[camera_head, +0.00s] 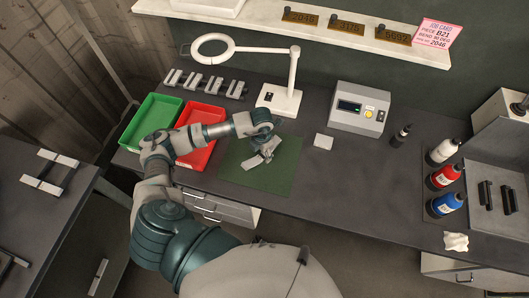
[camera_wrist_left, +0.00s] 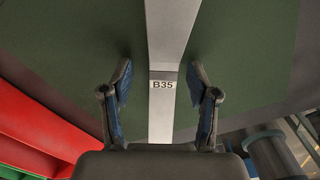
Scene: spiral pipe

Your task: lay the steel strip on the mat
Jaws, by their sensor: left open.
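The steel strip (camera_wrist_left: 162,120) is a pale grey bar with a label reading B35. In the left wrist view it runs lengthwise between my fingers and looks wider toward the top. The green mat (camera_wrist_left: 230,40) lies behind it; I cannot tell if they touch everywhere. In the head view the strip (camera_head: 252,163) shows partly below my left gripper (camera_head: 264,150), over the mat (camera_head: 285,175). My left gripper is open, its fingers (camera_wrist_left: 161,68) on either side of the strip with gaps. My right gripper is out of view.
A green tray (camera_head: 133,140) and a red tray (camera_head: 207,157) stand left of the mat. A magnifier lamp (camera_head: 286,101) stands behind it. A control box (camera_head: 361,108), several bottles (camera_head: 446,176) and a pink job card (camera_head: 437,33) reading B21 are to the right.

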